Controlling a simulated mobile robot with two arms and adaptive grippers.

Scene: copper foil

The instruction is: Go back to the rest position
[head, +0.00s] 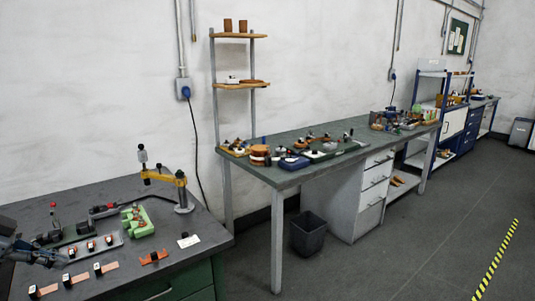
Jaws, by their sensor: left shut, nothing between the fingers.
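My left gripper (62,258) shows at the left edge of the head view, low over the near dark bench (203,243). It is shut and empty. Its fingertips are small and dark, close to the small parts with copper-coloured strips (75,279) that lie in a row along the front of the bench. I cannot tell whether it touches any of them. My right gripper is not in view.
A grey strip with several small parts (90,248), a green block (138,222) and a yellow-armed stand (165,176) are on the near bench. A longer workbench (310,178) with clutter stands beyond. A dark bin (308,234) is beneath it. The floor at right is clear.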

